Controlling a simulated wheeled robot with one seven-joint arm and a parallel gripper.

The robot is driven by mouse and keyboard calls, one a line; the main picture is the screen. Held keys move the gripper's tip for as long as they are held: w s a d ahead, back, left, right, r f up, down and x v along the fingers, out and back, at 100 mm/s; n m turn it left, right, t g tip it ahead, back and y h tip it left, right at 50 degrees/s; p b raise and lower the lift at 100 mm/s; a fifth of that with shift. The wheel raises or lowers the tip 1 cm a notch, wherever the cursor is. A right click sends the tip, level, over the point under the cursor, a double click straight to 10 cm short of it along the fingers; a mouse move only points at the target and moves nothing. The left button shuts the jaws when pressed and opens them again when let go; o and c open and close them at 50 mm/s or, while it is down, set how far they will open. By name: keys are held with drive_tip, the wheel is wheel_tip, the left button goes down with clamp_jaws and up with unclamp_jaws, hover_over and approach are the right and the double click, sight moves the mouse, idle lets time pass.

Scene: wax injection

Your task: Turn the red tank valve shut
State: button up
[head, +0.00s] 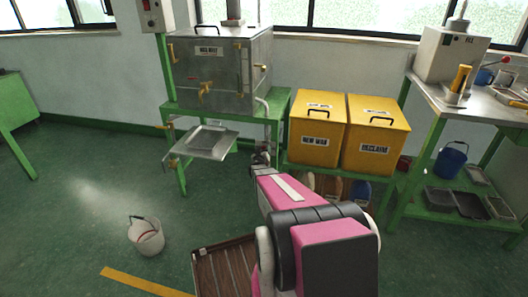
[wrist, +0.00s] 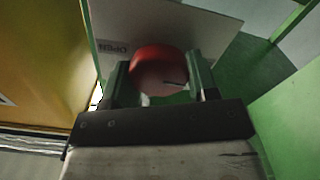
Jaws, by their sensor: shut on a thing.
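The red tank valve (wrist: 158,68) is a round red knob in the wrist view. A pale plate (wrist: 185,28) with upside-down lettering that seems to read OPEN is behind it. My gripper (wrist: 160,78) has one finger on each side of the knob and is shut on it. In the head view my gripper (head: 261,157) is low beside the right legs of the green stand, largely behind my own arm. The red knob cannot be made out there. The metal wax tank (head: 225,75) sits on top of the green stand (head: 279,101).
Two yellow bins (head: 316,128) stand close on the right; a yellow surface (wrist: 42,60) fills the left of the wrist view. A metal tray (head: 205,145) juts out in front of the stand. A pail (head: 148,240) and a slatted crate (head: 222,268) are on the floor.

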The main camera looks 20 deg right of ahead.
drive_tip(key=shift+f+n, duration=0.1)
drive_tip(key=shift+n, duration=0.3)
drive_tip(key=o, duration=0.9)
drive_tip(key=shift+o, duration=0.2)
drive_tip(key=v, duration=1.1)
drive_tip(key=shift+w, duration=0.1)
